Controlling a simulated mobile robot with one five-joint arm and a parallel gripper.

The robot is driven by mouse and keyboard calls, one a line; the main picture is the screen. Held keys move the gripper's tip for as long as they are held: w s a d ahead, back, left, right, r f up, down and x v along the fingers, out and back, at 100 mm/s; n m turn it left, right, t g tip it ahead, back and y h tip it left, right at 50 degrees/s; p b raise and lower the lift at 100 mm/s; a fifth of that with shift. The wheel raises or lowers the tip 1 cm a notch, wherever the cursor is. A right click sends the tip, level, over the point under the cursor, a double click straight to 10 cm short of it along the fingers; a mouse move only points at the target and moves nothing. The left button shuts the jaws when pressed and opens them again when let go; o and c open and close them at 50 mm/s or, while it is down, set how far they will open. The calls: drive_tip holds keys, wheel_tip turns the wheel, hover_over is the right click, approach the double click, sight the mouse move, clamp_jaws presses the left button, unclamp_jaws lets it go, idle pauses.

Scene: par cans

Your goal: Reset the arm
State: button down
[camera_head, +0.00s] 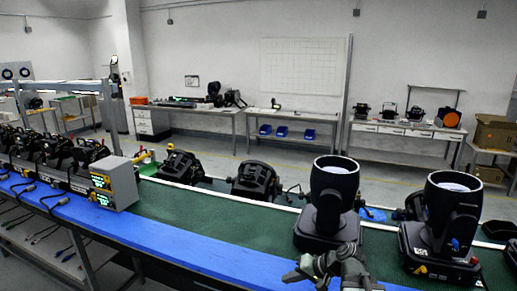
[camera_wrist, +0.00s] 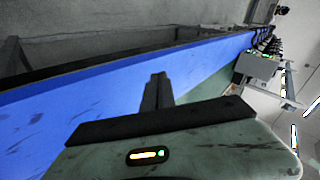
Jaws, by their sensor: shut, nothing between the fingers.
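My gripper (camera_wrist: 158,80) shows in the wrist view as two dark fingers side by side, shut with nothing between them. They point toward the blue strip (camera_wrist: 110,75) along the bench edge, and I cannot tell the distance. In the head view part of my grey arm shows at the bottom, right of centre, in front of a black stage light (camera_head: 328,205) standing upright on the green bench top (camera_head: 235,212). I cannot make out the fingers there. A second upright black light (camera_head: 440,225) stands to its right.
Two black fixtures (camera_head: 180,165) (camera_head: 256,180) sit at the bench's far edge. A grey box with displays (camera_head: 116,183) and several dark devices stand at left. The green top left of the lights is clear. Side tables (camera_head: 240,112) line the back wall.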

drive_tip(key=s+a+f+n+g+h, duration=0.2)
drive_tip(key=s+a+f+g+h, duration=0.1)
drive_tip(key=s+f, duration=0.2)
drive_tip(key=s+d+f+g+h, duration=0.1)
drive_tip(key=s+d+f+h, duration=0.1)
drive_tip(key=d+h, duration=0.3)
drive_tip(key=s+d, duration=0.1)
drive_tip(key=d, duration=0.3)
drive_tip(key=shift+f, duration=0.15)
idle(1.2)
